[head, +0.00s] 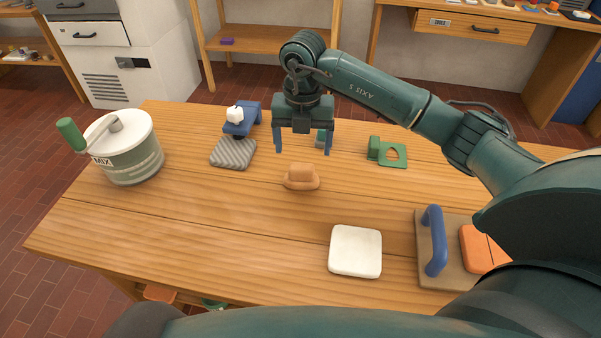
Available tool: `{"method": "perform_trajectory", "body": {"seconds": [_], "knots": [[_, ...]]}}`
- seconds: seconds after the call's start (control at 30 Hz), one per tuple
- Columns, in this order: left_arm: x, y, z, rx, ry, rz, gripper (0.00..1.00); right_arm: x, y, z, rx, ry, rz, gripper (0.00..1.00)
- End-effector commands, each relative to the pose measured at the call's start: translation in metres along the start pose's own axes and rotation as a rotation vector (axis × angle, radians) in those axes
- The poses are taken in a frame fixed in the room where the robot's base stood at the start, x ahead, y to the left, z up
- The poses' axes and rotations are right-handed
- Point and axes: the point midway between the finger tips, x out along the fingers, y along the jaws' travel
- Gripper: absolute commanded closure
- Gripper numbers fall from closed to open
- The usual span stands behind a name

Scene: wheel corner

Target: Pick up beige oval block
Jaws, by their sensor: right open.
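The beige oval block (301,178) is a tan piece with a raised, roughly boxy top on a wider rounded base. It sits upright on the wooden table (240,230), near the middle. My left gripper is out of view.
A mixing bucket (135,160) with a green handle stands at left. A striped grey pad (233,153), a blue stand (241,122), a green piece (392,154), a white square pad (355,251) and a board with a blue handle (434,240) surround the block. The front left table is clear.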

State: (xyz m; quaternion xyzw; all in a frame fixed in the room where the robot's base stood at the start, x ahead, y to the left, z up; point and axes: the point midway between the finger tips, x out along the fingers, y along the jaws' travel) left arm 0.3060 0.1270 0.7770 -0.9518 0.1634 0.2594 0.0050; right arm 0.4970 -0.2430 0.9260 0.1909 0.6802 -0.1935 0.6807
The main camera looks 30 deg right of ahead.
Motion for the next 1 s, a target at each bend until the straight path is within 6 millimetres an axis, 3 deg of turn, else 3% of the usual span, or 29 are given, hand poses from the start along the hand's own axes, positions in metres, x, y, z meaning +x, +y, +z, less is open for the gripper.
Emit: {"method": "perform_trajectory", "body": {"seconds": [0.1, 0.27, 0.6, 0.87, 1.0], "knots": [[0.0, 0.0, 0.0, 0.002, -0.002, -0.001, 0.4, 0.015, 0.001, -0.001, -0.001, 0.003, 0.001, 0.19], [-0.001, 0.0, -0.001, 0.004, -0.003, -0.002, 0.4, 0.025, 0.001, -0.001, -0.003, 0.002, 0.003, 0.19], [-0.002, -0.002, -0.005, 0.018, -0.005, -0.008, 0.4, 0.07, 0.002, -0.004, -0.003, 0.003, 0.003, 0.19], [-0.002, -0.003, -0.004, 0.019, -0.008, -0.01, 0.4, 0.074, 0.002, -0.004, -0.004, 0.001, 0.003, 0.19], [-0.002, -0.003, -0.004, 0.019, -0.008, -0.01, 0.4, 0.073, 0.002, -0.004, -0.004, 0.001, 0.004, 0.28]]}}
